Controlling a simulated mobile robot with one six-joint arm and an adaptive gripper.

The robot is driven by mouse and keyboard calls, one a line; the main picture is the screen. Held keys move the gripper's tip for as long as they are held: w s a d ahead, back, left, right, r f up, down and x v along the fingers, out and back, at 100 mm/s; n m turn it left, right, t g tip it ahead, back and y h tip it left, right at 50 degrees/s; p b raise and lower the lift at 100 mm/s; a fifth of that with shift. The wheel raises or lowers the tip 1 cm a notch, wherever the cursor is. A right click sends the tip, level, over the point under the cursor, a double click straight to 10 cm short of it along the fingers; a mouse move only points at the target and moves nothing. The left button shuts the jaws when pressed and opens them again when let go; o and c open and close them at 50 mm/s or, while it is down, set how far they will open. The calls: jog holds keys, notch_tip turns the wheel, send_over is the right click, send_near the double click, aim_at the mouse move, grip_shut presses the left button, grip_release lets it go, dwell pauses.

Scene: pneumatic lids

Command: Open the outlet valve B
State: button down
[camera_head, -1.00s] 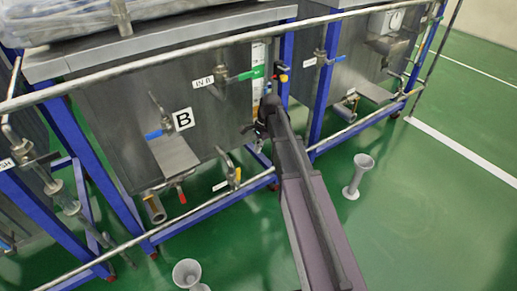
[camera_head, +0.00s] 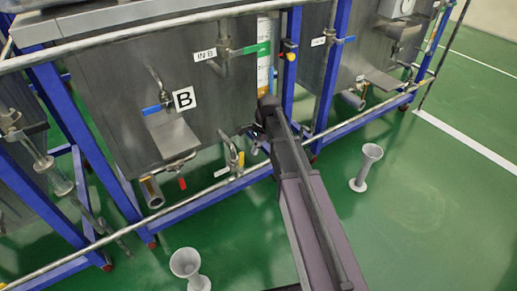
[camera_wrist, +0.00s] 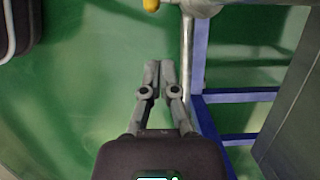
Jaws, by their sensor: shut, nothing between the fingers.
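The steel tank marked B (camera_head: 108,98) stands at the left in the head view. At its lower front are a red-handled valve (camera_head: 182,184) and, to its right, a yellow-handled valve (camera_head: 241,159) beside a small label (camera_head: 221,172) too small to read. I cannot tell for certain which is outlet valve B. My gripper (camera_wrist: 160,66) is shut and empty in the wrist view, its fingertips together over the floor. A yellow handle tip (camera_wrist: 151,5) and a pipe fitting show beyond it, apart from the fingers. In the head view my arm hides most of the gripper.
A blue-handled valve (camera_head: 152,110) and a green-handled valve labelled IN B (camera_head: 250,49) sit higher on the tank. A grey rail (camera_head: 200,195) and blue frame posts (camera_head: 328,70) run along the front. Grey funnel-shaped stands (camera_head: 366,166) are on the open green floor.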

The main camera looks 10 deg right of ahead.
aim_at(243, 155)
jog(key=shift+s+a+r, duration=0.15)
jog(key=shift+s+a, duration=0.2)
jog(key=shift+a, duration=0.4)
jog(key=shift+s+a+r, duration=0.1)
jog(key=shift+s+a, duration=0.2)
jog(key=shift+a, duration=0.45)
jog(key=shift+s+a+r+h+p, duration=0.1)
jog(key=shift+s+a+h+p, duration=0.1)
jog(key=shift+a, duration=0.2)
jog(key=shift+s+a+h+p, duration=0.15)
jog(key=shift+a+h+p, duration=0.05)
jog(key=shift+a, duration=0.15)
